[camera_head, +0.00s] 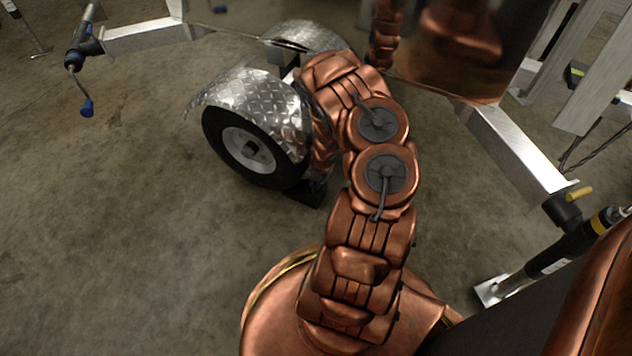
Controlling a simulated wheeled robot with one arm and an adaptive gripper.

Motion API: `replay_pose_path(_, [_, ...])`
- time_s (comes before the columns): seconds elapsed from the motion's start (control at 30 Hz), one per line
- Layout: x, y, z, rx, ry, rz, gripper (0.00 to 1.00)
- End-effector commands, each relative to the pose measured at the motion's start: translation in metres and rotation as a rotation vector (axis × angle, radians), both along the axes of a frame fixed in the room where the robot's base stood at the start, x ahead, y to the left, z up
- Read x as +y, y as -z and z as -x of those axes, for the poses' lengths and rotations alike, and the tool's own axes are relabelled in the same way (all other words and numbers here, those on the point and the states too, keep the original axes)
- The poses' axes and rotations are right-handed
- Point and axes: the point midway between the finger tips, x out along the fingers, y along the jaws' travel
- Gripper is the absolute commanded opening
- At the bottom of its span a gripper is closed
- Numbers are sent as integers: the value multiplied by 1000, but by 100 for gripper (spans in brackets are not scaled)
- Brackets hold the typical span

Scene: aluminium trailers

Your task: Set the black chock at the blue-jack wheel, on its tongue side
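The wheel (250,150) has a black tyre, a grey rim and a silver tread-plate fender (250,95). The blue-handled jack (84,52) stands at the upper left, at the end of an aluminium tongue (145,38), so the tongue side is to the wheel's left. A black wedge, seemingly the chock (303,195), is low at the wheel's right side, away from the tongue. I cannot tell whether it touches the tyre or floor. My copper arm bends down just right of the wheel. My gripper (318,181) is mostly hidden there; its fingers cannot be made out.
A second jack with a yellow handle (578,194) and a black and silver body stands at the right on another aluminium beam (515,150). More aluminium frames are at the upper right. The concrete floor (110,210) left of the wheel is clear.

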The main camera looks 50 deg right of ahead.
Motion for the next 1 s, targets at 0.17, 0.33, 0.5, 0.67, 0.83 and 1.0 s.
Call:
replay_pose_path(0.17, [0, 0, 0, 0, 0, 0, 0])
replay_pose_path(0.33, [0, 0, 0, 0, 0, 0, 0])
replay_pose_path(0.5, [0, 0, 0, 0, 0, 0, 0])
replay_pose_path(0.67, [0, 0, 0, -1, 0, 0, 0])
replay_pose_path(0.83, [2, 0, -3, -1, -2, -1, 0])
replay_pose_path(1.0, [6, 0, -9, -1, -6, -1, 0])
